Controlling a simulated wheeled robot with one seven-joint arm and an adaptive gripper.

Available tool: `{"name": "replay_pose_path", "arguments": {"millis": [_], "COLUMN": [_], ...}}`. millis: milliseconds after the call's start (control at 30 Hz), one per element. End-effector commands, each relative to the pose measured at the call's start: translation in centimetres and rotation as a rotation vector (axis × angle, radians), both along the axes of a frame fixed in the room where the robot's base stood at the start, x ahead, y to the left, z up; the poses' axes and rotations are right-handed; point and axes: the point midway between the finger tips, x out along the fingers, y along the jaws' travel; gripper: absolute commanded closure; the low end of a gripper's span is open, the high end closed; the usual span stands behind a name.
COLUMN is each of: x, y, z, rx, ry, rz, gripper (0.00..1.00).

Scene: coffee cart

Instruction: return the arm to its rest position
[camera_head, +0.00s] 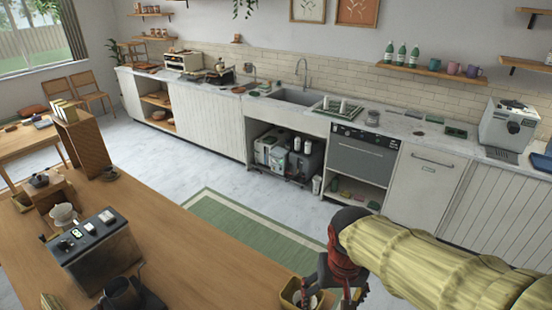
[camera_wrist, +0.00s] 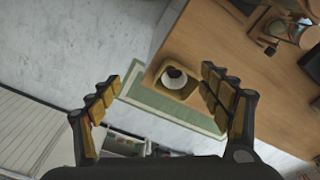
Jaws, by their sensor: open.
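My gripper (camera_head: 332,287) is at the bottom of the head view, at the end of my yellow-sleeved arm. It is by the near right edge of the wooden counter (camera_head: 205,262). In the wrist view my gripper (camera_wrist: 161,90) has its two padded fingers spread wide, with nothing between them. Beyond the fingers, a small tray (camera_wrist: 187,94) lies on the counter's corner, holding a white cup with a dark inside (camera_wrist: 174,73). In the head view the tray (camera_head: 288,295) is partly hidden behind my gripper and cut by the frame edge.
A black and silver machine (camera_head: 95,250) and a white dripper (camera_head: 63,215) stand on the counter's left part. A green rug (camera_head: 235,225) lies on the open floor.

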Motion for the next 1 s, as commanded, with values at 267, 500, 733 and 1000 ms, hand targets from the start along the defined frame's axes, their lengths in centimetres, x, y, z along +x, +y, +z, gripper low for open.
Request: {"name": "replay_pose_path", "arguments": {"millis": [267, 500, 733, 1000], "x": [-5.0, -7.6, -8.1, -8.0], "y": [-3.0, -4.9, -5.9, -6.0], "z": [1.2, 2.4, 3.4, 3.5], "rx": [0.008, 0.010, 0.003, 0.002], "ry": [-0.174, -0.326, -0.400, -0.398], "rz": [0.132, 0.061, 0.022, 0.018], "gripper": [0.21, 0.21, 0.21, 0.21]}}
